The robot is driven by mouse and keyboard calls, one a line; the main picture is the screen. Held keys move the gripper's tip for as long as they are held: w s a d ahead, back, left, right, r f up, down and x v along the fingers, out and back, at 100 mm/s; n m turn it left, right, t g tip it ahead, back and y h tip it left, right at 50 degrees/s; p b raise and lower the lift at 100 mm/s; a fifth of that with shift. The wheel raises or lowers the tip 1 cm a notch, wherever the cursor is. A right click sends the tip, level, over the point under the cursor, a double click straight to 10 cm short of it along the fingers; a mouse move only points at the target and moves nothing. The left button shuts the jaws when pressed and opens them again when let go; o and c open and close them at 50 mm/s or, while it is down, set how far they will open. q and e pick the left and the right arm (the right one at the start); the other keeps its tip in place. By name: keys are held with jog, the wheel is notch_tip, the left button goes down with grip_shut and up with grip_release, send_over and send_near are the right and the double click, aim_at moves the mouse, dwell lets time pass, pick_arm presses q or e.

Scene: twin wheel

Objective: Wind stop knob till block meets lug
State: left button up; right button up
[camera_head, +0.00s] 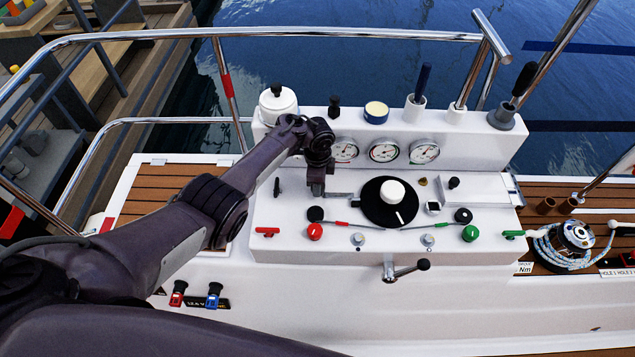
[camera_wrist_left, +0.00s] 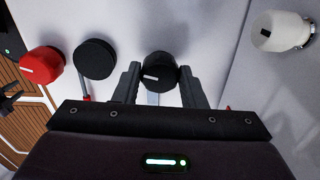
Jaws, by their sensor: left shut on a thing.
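My left gripper (camera_head: 318,192) reaches down onto the left part of the white console. In the left wrist view its two fingers (camera_wrist_left: 160,74) stand on either side of a black knob (camera_wrist_left: 161,68) with a white mark, and are shut on it. In the head view the gripper hides this knob. A thin grey metal strip (camera_head: 341,195) runs right from beside the fingers; part of a pale strip also shows below the knob in the wrist view. I cannot make out the block or the lug clearly. My right gripper is not in view.
A large black dial (camera_head: 374,210) with a white hub is right of the gripper. A red knob (camera_head: 315,232), a black cap (camera_head: 315,214) and a green knob (camera_head: 470,233) are in front. Gauges (camera_head: 384,151) stand behind. A crank (camera_head: 405,270) juts out in front.

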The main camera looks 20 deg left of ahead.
pick_arm(q)
jog(key=shift+w+m, duration=0.1)
jog(key=shift+m, duration=0.2)
jog(key=o, duration=1)
jog(key=shift+r, duration=0.1)
notch_tip(320, 180, up, 8)
jog(key=shift+f+p, duration=0.15)
jog(key=shift+p, duration=0.95)
jog(key=shift+f, duration=0.1)
